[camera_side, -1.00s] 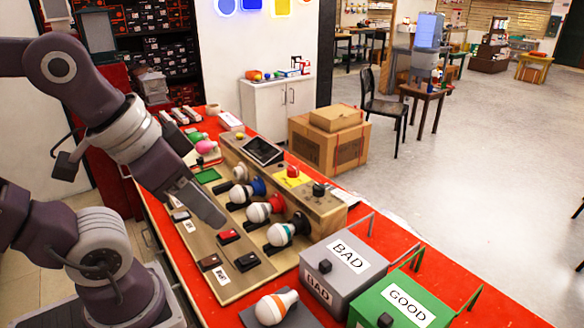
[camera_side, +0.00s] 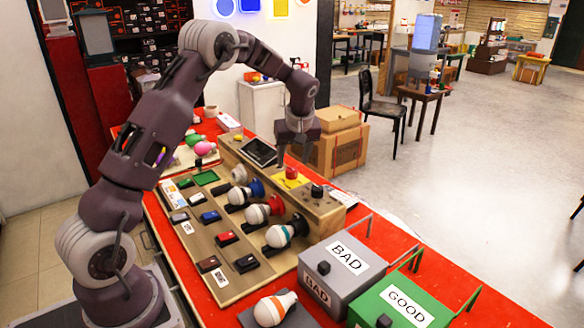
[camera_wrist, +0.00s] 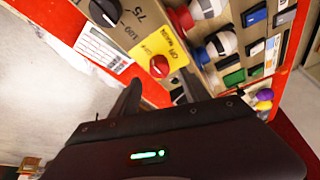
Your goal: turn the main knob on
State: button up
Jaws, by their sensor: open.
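The red knob (camera_side: 291,173) sits on a yellow plate on top of the wooden console (camera_side: 330,213). In the wrist view the red knob (camera_wrist: 159,66) is near the upper middle, on the yellow plate (camera_wrist: 165,42) with small printed lettering. A black knob (camera_side: 317,190) stands to its right on the console; in the wrist view the black knob (camera_wrist: 105,12) has a dial scale around it. My gripper (camera_side: 294,157) points down, just above the red knob. In the wrist view my gripper's (camera_wrist: 160,92) fingers are apart with nothing between them, short of the knob.
Several bulbs (camera_side: 256,214) sit in sockets along the console's front, with switches (camera_side: 226,239) on the board before them. A dark tablet (camera_side: 260,152) is left of the knob. The BAD box (camera_side: 346,268) and GOOD box (camera_side: 397,300) stand at the right.

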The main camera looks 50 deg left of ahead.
aim_at(290, 169)
jog(key=x, duration=0.4)
jog(key=shift+a+f, duration=0.1)
jog(key=shift+f, duration=0.15)
grip_shut()
jog(key=shift+m, duration=0.3)
jog(key=m+t+h, duration=0.1)
jog(key=m, duration=0.2)
jog(key=shift+s+m, duration=0.1)
jog(key=shift+m, duration=0.3)
jog(key=m+t+h, duration=0.1)
jog(key=m, duration=0.3)
jog(key=shift+a+m, duration=0.15)
jog(key=shift+m, duration=0.15)
jog(key=m+h, duration=0.2)
jog(key=m, duration=0.2)
jog(key=shift+a+t, duration=0.1)
jog(key=shift+t, duration=0.2)
jog(key=shift+a+m+h, duration=0.1)
jog(key=shift+m+h, duration=0.8)
jog(key=shift+m, duration=1.6)
jog(key=shift+s, duration=0.1)
